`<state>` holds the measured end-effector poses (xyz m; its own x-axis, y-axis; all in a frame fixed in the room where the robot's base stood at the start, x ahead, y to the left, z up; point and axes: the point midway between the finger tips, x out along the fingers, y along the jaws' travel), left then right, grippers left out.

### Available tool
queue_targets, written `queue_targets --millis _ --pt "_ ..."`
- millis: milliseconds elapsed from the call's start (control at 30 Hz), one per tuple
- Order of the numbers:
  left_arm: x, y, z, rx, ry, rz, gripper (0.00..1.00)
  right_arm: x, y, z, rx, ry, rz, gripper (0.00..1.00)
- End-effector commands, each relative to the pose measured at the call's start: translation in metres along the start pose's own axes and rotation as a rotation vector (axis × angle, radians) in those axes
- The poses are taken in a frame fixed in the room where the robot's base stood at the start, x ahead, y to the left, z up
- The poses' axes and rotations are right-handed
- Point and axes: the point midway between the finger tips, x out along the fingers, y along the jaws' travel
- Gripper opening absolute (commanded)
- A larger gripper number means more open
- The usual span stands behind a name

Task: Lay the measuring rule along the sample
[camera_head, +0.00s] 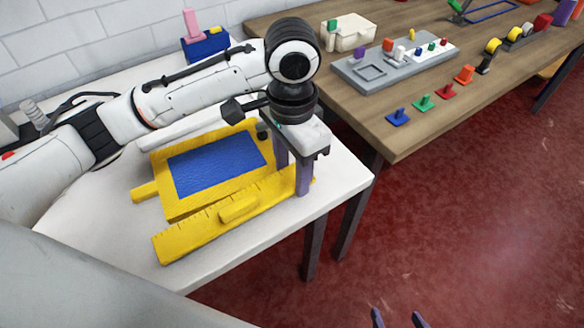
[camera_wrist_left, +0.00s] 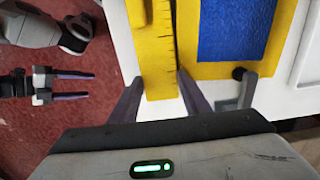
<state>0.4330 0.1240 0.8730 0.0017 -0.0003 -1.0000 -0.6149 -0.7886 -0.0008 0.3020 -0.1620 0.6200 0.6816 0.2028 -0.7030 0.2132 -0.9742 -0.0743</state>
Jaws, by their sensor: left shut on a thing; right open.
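The yellow measuring rule (camera_head: 190,236) has tick marks and a raised grip block. It lies along the front side of the yellow board (camera_head: 160,158) that carries the blue sample (camera_head: 215,163), roughly parallel to it. In the left wrist view a narrow pale strip separates the rule (camera_wrist_left: 153,50) from the board around the sample (camera_wrist_left: 235,30). My left gripper (camera_head: 292,180) is shut on the rule near its right end, one purple finger on each side. My right gripper (camera_wrist_left: 72,87) is open and empty, off the table over the red floor; its fingertips show at the head view's bottom edge.
A dark clamp knob (camera_wrist_left: 238,74) stands at the board's corner beside my left gripper. A blue box (camera_head: 205,46) with a pink piece is at the back. A wooden table (camera_head: 400,140) with a grey tray (camera_head: 345,72) and several coloured pegs stands right.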

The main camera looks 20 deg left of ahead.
Motion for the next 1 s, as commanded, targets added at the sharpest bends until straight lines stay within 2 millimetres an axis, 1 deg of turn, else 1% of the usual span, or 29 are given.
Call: queue_targets --millis 267,433,467,500,567,1000 --pt "0.009 0.001 0.001 0.001 -0.005 0.002 0.0 -0.004 0.0 -0.002 0.003 -0.003 0.0 0.65" --pt "0.016 0.001 0.002 0.001 -0.008 0.003 0.0 -0.003 0.001 0.002 0.005 -0.008 0.003 0.65" --pt "0.016 0.001 0.002 0.001 -0.008 0.004 0.45 -0.003 0.002 0.003 0.005 -0.01 0.003 0.65" --pt "0.017 0.001 0.002 0.001 -0.008 0.004 0.52 -0.003 0.002 0.004 0.006 -0.012 0.004 0.65" --pt "0.017 0.001 0.002 0.0 -0.008 0.003 0.62 -0.003 0.002 0.005 0.006 -0.013 0.005 0.65" --pt "0.018 -0.002 0.002 -0.004 -0.008 -0.003 0.62 -0.002 0.003 0.006 0.006 -0.013 0.005 0.65"
